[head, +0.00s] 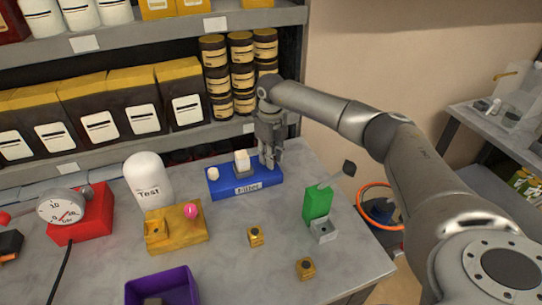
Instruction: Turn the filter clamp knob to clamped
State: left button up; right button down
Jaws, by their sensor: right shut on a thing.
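The blue filter base (222,189), labelled "Filter", lies on the grey bench. A white block on a grey seat, the filter (241,158), stands at its middle, and a small round white piece (213,174) sits at its left end. My right gripper (270,161) points down over the right end of the base. It is shut on the filter clamp knob there, which its fingers almost wholly hide. The knob's angle cannot be read. My left gripper is not in view.
A white "Test" bottle (149,181) and a yellow block with a pink knob (181,237) stand left. A green lever switch (317,204) stands right. Small yellow blocks (255,236) and a purple bin (176,278) are in front. Stocked shelves rise behind.

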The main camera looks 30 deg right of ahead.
jog(key=shift+w+r, duration=0.2)
jog(key=shift+r, duration=0.05)
jog(key=c, duration=1.5)
grip_release()
jog(key=o, duration=0.3)
jog(key=shift+s+f, duration=0.1)
jog(key=shift+f, duration=0.05)
notch_tip(320, 180, up, 12)
